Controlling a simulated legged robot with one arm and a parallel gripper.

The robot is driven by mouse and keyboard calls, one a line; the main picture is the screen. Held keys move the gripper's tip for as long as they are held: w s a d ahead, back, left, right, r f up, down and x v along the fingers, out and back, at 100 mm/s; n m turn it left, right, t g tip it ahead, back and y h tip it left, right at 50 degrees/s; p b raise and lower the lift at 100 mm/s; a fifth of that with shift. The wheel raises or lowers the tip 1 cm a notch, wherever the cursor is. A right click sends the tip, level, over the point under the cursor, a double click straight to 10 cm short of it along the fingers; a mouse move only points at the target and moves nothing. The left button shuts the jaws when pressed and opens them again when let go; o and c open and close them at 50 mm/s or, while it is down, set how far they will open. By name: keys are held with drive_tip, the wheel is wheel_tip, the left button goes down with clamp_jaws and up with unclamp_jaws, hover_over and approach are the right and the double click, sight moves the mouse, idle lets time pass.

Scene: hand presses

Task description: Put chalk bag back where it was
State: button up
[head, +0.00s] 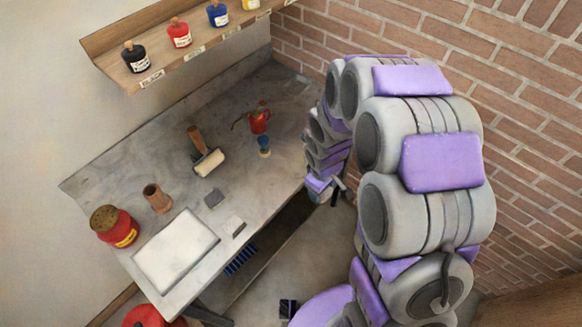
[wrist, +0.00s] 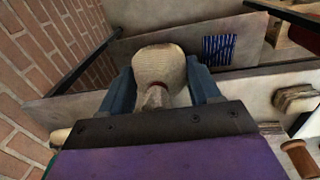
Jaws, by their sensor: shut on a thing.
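The chalk bag (wrist: 160,66) is a beige, rounded cloth bag with a gathered neck in the wrist view. My gripper (wrist: 163,82) has its blue fingers shut on the bag, one on each side. In the head view my gripper (head: 326,190) is at the right front edge of the grey workbench (head: 105,185), beside the brick wall. The bag cannot be made out there. A blue striped piece (wrist: 219,49) lies on a surface beyond the bag; it also shows below the bench front in the head view (head: 241,260).
On the bench are a red oil can (head: 260,122), a small blue item (head: 264,147), a roller (head: 209,162), a brown cup (head: 157,198), a red tin (head: 115,227) and a white slab (head: 176,249). An ink shelf (head: 165,62) hangs above. The bench's back left is clear.

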drive_tip(key=shift+n, duration=0.3)
drive_tip(key=w+a, duration=0.3)
drive_tip(key=w, duration=0.1)
drive_tip(key=w+a+f+b, duration=0.1)
drive_tip(key=w+a, duration=0.2)
drive_tip(key=w, duration=0.1)
drive_tip(key=w+a+b, duration=0.1)
drive_tip(key=w+a, duration=0.2)
drive_tip(key=w, duration=0.1)
drive_tip(key=shift+a+f, duration=0.35)
drive_tip(key=shift+a, duration=0.05)
drive_tip(key=shift+w+a+b, duration=0.25)
drive_tip(key=shift+b, duration=0.05)
drive_tip(key=f, duration=0.2)
drive_tip(key=f+b, duration=0.1)
drive_tip(key=shift+w+d+f, duration=0.15)
drive_tip(key=shift+d+f, duration=0.1)
drive_tip(key=shift+f, duration=0.1)
drive_tip(key=shift+r, duration=0.1)
drive_tip(key=shift+a, duration=0.1)
drive_tip(key=o, duration=0.9)
drive_tip(key=shift+o, duration=0.2)
